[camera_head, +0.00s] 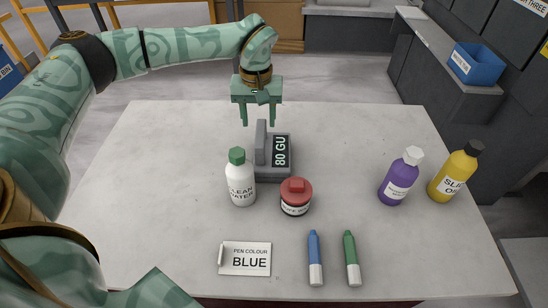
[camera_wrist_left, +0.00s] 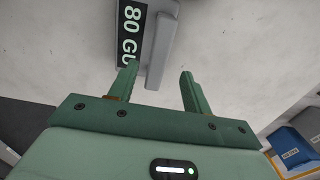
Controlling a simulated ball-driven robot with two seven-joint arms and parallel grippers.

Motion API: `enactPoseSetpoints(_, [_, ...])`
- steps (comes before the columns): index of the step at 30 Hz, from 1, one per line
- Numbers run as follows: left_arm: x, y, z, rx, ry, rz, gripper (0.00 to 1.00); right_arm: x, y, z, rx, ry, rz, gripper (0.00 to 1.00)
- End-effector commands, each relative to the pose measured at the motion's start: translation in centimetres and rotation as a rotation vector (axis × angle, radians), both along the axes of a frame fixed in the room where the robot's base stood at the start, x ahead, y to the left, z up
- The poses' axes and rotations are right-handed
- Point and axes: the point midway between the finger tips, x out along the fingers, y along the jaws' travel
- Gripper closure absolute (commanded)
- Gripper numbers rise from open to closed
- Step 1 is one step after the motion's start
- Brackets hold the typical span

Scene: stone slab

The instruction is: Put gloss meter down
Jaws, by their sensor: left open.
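The gloss meter (camera_head: 277,173) is a grey block with a dark display reading "80 GU" and an upright grey handle. It rests on the stone slab (camera_head: 150,170), behind the white bottle and the red-lidded jar. My left gripper (camera_head: 258,122) is open and empty just above and behind the handle. In the left wrist view the gloss meter (camera_wrist_left: 161,45) lies beyond the open fingers (camera_wrist_left: 157,85), and its handle's near end reaches toward the gap between them. My right gripper is not in view.
A white bottle (camera_head: 241,185) and a red-lidded jar (camera_head: 296,198) stand close in front of the meter. Purple (camera_head: 398,180) and yellow (camera_head: 452,178) bottles stand at right. Blue (camera_head: 314,255) and green (camera_head: 351,255) pens and a "BLUE" card (camera_head: 235,268) lie in front. The slab's left is clear.

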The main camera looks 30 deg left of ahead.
Motion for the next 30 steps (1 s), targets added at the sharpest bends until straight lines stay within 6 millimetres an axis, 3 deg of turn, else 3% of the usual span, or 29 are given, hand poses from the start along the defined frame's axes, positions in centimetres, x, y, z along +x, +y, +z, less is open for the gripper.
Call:
enactPoseSetpoints(1, [0.0,0.0,-1.3,0.000,0.004,0.001,0.51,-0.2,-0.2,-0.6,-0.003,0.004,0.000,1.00])
enactPoseSetpoints(8, [0.0,0.0,-2.8,0.001,0.001,0.001,0.51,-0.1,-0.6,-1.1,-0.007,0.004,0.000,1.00])
enactPoseSetpoints(17, [0.0,-0.5,-7.5,0.001,0.005,0.001,0.51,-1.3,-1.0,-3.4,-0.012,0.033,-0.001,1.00])
enactPoseSetpoints(24, [0.0,-0.5,-7.5,0.002,-0.003,0.002,0.51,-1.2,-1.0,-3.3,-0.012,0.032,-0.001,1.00])
enactPoseSetpoints(25, [0.0,-0.5,-7.5,0.002,-0.003,0.002,0.54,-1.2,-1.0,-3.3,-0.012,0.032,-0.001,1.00])
enactPoseSetpoints(30, [0.0,-0.5,-7.5,0.001,-0.002,0.002,1.00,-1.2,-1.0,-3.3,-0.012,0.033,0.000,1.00])
